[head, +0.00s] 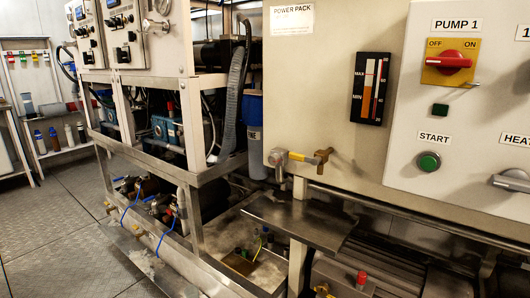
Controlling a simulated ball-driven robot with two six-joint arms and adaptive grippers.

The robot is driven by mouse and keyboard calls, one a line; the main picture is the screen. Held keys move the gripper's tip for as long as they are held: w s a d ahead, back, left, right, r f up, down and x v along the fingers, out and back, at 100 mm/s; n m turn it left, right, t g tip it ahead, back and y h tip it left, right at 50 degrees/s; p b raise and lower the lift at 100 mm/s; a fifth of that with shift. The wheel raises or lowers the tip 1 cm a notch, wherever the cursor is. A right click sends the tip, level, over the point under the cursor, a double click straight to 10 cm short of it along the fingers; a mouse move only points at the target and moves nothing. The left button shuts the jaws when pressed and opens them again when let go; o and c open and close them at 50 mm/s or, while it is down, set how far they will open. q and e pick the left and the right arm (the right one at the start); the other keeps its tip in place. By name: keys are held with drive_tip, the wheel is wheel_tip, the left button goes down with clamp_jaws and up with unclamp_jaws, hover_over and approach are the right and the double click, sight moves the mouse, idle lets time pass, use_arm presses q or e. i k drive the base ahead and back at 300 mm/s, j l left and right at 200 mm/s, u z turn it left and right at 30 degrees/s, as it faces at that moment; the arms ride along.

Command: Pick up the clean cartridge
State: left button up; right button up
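Neither of my grippers shows in the head view. I cannot tell for sure which thing is the clean cartridge. A blue upright filter housing (255,138) stands behind the metal frame near the middle, partly hidden.
A metal machine frame (195,170) with hoses and pumps stands at left centre. A bare steel shelf (300,220) juts out at the middle. A control panel with a red PUMP 1 switch (448,62) and green START button (428,162) fills the right. The grey floor (50,225) at left is clear.

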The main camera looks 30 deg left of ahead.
sight(38, 136)
drive_tip(key=i+j+u, duration=0.15)
drive_tip(key=j+u, duration=0.2)
drive_tip(key=j, duration=0.15)
drive_tip(key=i+j+u, duration=0.2)
drive_tip(key=j+u, duration=0.15)
drive_tip(key=i+j+u, duration=0.35)
drive_tip(key=j, duration=0.15)
drive_tip(key=i+j+u, duration=0.2)
drive_tip(key=j+u, duration=0.15)
drive_tip(key=i+j+u, duration=0.5)
drive_tip(key=i+u, duration=0.2)
drive_tip(key=i, duration=0.3)
drive_tip(key=i+u, duration=0.35)
drive_tip(key=i, duration=2.7)
drive_tip(key=i+z, duration=0.15)
drive_tip(key=i, duration=0.4)
drive_tip(key=i+j+z, duration=0.15)
drive_tip(key=i, duration=0.35)
drive_tip(key=i+u, duration=0.2)
drive_tip(key=i, duration=0.25)
drive_tip(key=i+l+u, duration=0.15)
drive_tip(key=i, duration=0.3)
drive_tip(key=i+l+u, duration=0.2)
drive_tip(key=i, duration=0.25)
drive_tip(key=j, duration=0.1)
